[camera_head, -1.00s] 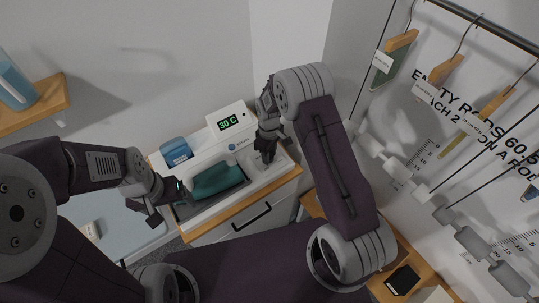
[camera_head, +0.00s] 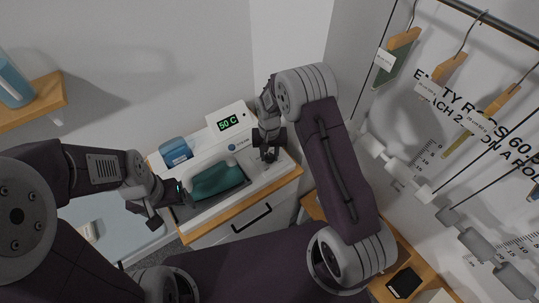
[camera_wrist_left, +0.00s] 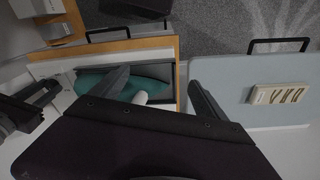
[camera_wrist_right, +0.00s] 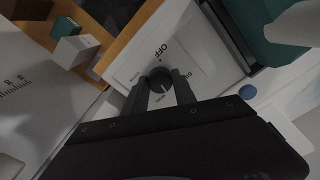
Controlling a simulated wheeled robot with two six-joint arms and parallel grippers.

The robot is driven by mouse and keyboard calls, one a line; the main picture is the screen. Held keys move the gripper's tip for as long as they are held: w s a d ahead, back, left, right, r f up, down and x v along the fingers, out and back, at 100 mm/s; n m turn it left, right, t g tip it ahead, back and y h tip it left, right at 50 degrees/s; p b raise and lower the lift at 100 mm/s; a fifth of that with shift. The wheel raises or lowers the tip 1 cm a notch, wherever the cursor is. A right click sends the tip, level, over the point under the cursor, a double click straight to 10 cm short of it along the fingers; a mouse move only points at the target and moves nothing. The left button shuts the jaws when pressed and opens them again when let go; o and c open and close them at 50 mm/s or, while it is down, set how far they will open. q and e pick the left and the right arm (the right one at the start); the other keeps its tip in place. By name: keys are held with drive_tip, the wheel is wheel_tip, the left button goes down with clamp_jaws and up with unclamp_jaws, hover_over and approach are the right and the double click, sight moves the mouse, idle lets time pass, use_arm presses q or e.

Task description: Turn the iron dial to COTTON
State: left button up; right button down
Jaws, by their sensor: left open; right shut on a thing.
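The teal iron (camera_head: 217,181) lies in a grey recess of the white station. Part of it also shows in the left wrist view (camera_wrist_left: 150,71). The dark round dial (camera_wrist_right: 160,79) sits on a white panel with OFF printed beside it; the other labels are too small or covered to read. My right gripper (camera_wrist_right: 163,90) is shut on the dial, at the station's right end in the head view (camera_head: 269,154). My left gripper (camera_wrist_left: 160,95) is open beside the iron's left end; I cannot tell whether it touches the iron.
A green display (camera_head: 228,123) on the station reads 50 C. A blue container (camera_head: 175,152) stands at the station's back left. A wooden-edged drawer front with a black handle (camera_head: 252,218) is below. A pale blue board (camera_wrist_left: 240,88) lies beside the station.

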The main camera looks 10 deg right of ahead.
drive_tip(key=m, duration=0.6)
drive_tip(key=shift+w+r, duration=0.2)
drive_tip(key=shift+w, duration=0.1)
drive_tip(key=m, duration=0.6)
drive_tip(key=shift+m+b, duration=0.3)
drive_tip(key=shift+b, duration=0.05)
drive_tip(key=m, duration=1.1)
drive_tip(key=shift+s, duration=0.1)
drive_tip(key=shift+m, duration=0.5)
drive_tip(key=c, duration=1)
unclamp_jaws()
drive_tip(key=shift+s+d+f, duration=0.1)
drive_tip(key=shift+s, duration=0.05)
